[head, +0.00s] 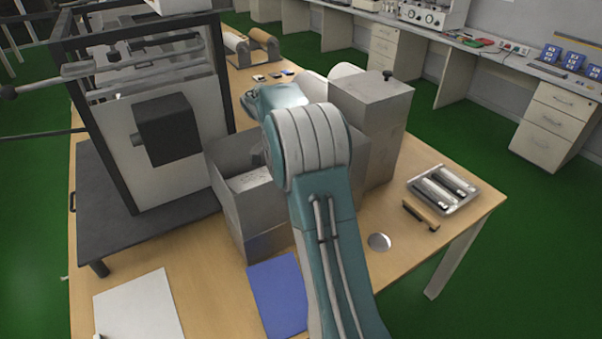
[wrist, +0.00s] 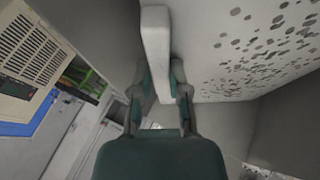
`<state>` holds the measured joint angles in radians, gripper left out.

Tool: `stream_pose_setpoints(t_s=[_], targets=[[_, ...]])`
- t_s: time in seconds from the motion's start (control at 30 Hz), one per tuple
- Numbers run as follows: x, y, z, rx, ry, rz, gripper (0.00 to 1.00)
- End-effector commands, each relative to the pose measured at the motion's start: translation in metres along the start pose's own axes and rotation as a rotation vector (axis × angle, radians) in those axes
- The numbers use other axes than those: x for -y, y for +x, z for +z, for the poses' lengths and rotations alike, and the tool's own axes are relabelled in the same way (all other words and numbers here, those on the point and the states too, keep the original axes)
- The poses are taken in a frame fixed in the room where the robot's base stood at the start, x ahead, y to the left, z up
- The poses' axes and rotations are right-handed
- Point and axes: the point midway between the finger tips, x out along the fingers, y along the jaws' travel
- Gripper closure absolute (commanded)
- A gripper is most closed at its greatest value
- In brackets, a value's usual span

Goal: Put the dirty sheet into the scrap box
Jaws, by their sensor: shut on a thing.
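My gripper (wrist: 160,88) is shut on a pale sheet (wrist: 156,45), seen nearly edge-on between the fingers in the wrist view. A white surface with many dark spots (wrist: 255,45) fills the upper right there; I cannot tell whether it belongs to the held sheet. Grey walls (wrist: 290,130) stand around it. In the head view my arm hides the gripper and the held sheet. An open grey box (head: 232,204) stands left of my arm, with a pale speckled surface (head: 250,181) inside it. No label shows which box is the scrap box.
A taller grey box (head: 372,105) stands right of my arm. A black-framed machine (head: 150,120) takes up the table's left side. A blue sheet (head: 278,295) and a white sheet (head: 140,308) lie in front. A metal tray (head: 443,189) is near the right edge.

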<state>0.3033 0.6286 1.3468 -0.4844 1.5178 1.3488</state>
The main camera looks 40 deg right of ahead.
Motion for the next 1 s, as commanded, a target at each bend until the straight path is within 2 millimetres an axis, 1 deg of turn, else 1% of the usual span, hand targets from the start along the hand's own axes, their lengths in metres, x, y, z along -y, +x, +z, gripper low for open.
stream_pose_setpoints(t_s=[0.2,0.5,0.53,0.57,0.9,1.0], targets=[[0.013,0.025,0.010,0.000,-0.001,0.002,1.00],[0.014,0.028,0.011,0.000,0.000,0.000,1.00],[0.015,0.028,0.011,0.000,0.000,0.000,0.74],[0.015,0.028,0.011,0.000,0.000,0.000,0.64],[0.014,0.027,0.011,0.000,0.000,-0.001,0.64],[0.014,0.021,0.011,-0.001,0.000,-0.002,0.64]])
